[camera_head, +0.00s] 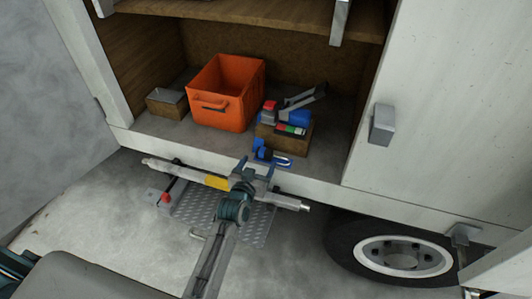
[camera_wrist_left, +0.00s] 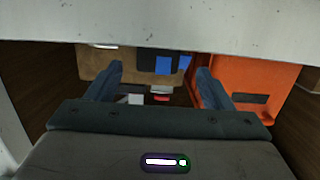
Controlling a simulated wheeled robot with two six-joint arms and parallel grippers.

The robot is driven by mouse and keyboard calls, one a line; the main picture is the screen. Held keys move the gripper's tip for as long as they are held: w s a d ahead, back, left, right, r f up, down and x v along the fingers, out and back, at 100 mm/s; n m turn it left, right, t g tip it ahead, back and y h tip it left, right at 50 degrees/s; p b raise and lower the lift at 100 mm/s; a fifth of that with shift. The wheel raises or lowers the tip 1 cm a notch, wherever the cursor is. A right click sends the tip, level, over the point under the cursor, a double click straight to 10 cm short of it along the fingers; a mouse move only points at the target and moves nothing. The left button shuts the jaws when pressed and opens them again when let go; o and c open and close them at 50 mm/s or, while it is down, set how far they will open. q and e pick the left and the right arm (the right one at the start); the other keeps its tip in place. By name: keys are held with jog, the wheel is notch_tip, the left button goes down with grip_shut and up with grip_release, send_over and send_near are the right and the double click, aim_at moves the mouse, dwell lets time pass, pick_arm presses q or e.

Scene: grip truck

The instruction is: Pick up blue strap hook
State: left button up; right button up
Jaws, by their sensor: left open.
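The blue strap hook (camera_head: 260,151) lies at the front edge of the truck compartment's floor, with a metal hook part at its right, in front of a small wooden box. My left gripper (camera_head: 255,168) is just in front of it, with its two fingers apart and nothing held between them. In the left wrist view, the fingers (camera_wrist_left: 160,82) stand apart to either side of blue patches; I cannot tell whether these are the strap hook or blue items in the box. My right gripper is not in view.
The wooden box (camera_head: 268,133) holds blue, red and metal items. An orange crate (camera_head: 225,105) stands to its left, a smaller wooden box (camera_head: 166,108) farther left. A shelf (camera_head: 260,14) hangs above. A bar (camera_head: 180,174) and metal step (camera_head: 255,222) lie below the compartment.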

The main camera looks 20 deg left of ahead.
aim_at(263, 156)
pick_arm(q)
jog(key=w+p, duration=0.2)
jog(key=w, duration=0.2)
jog(key=shift+w+d, duration=0.1)
jog(key=shift+d, duration=0.1)
jog(key=shift+w+f, duration=0.2)
jog(key=shift+w, duration=0.05)
jog(key=shift+s, duration=0.1)
jog(key=shift+c, duration=0.2)
jog(key=c, duration=1.1)
